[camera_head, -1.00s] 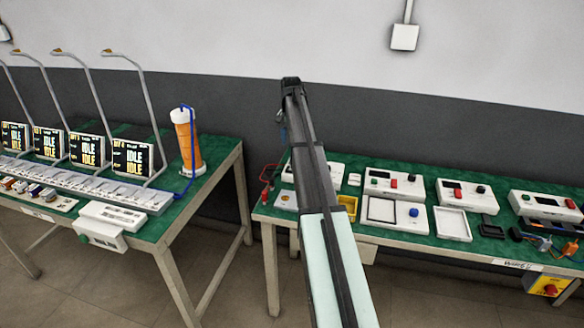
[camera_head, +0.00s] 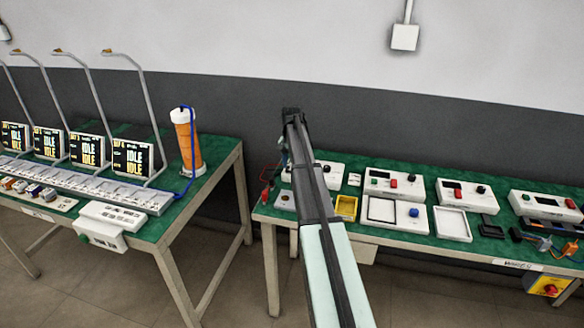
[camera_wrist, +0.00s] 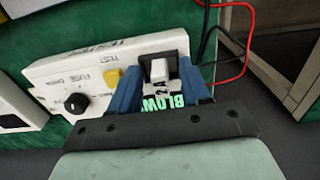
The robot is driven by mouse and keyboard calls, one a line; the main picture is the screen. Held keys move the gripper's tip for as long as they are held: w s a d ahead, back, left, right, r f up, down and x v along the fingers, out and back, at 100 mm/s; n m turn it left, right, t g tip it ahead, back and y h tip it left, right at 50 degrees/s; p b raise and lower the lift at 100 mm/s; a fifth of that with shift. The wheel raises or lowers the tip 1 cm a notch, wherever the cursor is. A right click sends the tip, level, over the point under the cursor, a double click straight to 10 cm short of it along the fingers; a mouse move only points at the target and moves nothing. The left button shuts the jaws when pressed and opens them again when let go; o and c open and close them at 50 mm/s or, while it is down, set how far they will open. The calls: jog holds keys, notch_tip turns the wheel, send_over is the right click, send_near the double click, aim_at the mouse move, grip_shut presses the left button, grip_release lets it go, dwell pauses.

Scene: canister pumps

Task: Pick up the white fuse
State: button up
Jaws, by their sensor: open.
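The white fuse (camera_wrist: 158,70) stands in a dark slot of a white tester box (camera_wrist: 52,70) in the wrist view. My gripper (camera_wrist: 159,76) is open, with one blue finger on each side of the fuse. Whether the fingers touch it, I cannot tell. A display below the slot shows green letters reading "BLOW", partly covered by the gripper. In the head view my arm hides the fuse and most of the gripper.
The box carries a yellow button (camera_wrist: 112,77) and a black knob (camera_wrist: 75,103). Red and black leads (camera_wrist: 247,45) run off to its right, near the table edge. In the head view a yellow tray (camera_head: 346,206) and several white devices stand right of my arm.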

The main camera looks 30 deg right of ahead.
grip_shut()
dwell(0.4)
